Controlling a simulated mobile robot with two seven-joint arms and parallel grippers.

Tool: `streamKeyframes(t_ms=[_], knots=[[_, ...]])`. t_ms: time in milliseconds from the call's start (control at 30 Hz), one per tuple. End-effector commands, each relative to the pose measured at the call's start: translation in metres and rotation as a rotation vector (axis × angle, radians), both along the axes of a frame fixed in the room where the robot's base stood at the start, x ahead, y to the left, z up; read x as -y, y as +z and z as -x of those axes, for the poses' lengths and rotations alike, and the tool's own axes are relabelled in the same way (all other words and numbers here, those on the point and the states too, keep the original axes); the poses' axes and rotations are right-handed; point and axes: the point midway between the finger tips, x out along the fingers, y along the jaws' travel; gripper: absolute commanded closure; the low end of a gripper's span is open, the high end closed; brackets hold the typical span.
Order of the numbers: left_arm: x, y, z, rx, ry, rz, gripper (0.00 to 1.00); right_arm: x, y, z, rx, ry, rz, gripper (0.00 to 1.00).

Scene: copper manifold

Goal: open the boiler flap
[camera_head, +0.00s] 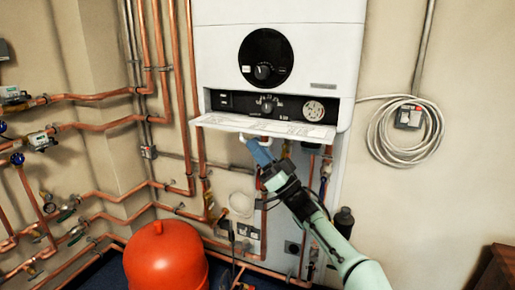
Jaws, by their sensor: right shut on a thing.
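The white boiler (215,65) hangs on the wall in the upper middle of the head view. Its flap (285,128) is folded down and sticks out below a dark control panel (240,103) with a knob and a gauge. Printed text shows on the flap's upper face. My right gripper (249,139) is just under the flap's front edge, left of its middle. It is shut on the flap; the white piece at its fingertips is partly hidden. My left gripper is not in view.
Copper pipes (100,97) with valves and meters cover the wall at left. A red vessel (165,262) stands on the floor below. A coiled grey cable (405,130) hangs at right. A dark brown piece of furniture (497,272) is at lower right. The right wall is mostly clear.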

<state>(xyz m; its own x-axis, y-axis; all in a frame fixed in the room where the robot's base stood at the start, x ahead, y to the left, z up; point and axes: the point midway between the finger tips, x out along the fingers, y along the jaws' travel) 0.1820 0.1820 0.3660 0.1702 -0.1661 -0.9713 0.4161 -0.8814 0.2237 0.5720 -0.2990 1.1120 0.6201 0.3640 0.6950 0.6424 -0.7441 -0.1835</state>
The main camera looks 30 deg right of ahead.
Motion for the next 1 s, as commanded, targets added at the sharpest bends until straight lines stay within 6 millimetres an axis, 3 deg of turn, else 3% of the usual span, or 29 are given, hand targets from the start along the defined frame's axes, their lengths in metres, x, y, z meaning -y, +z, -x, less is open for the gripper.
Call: streamKeyframes(t_ms=[200,233,300,700,1000], knots=[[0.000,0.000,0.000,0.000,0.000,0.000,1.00,0.004,0.001,0.000,-0.002,-0.010,-0.006,1.00],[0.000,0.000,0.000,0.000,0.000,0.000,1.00,0.004,0.001,0.000,-0.002,-0.010,-0.006,0.83],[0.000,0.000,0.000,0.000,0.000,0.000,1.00,0.004,0.001,0.000,-0.003,-0.009,-0.005,0.64],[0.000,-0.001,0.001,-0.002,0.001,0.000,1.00,0.002,-0.001,0.001,-0.001,-0.003,-0.002,0.64],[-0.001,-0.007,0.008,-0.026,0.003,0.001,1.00,0.017,-0.029,0.025,-0.007,-0.006,-0.003,0.64]])
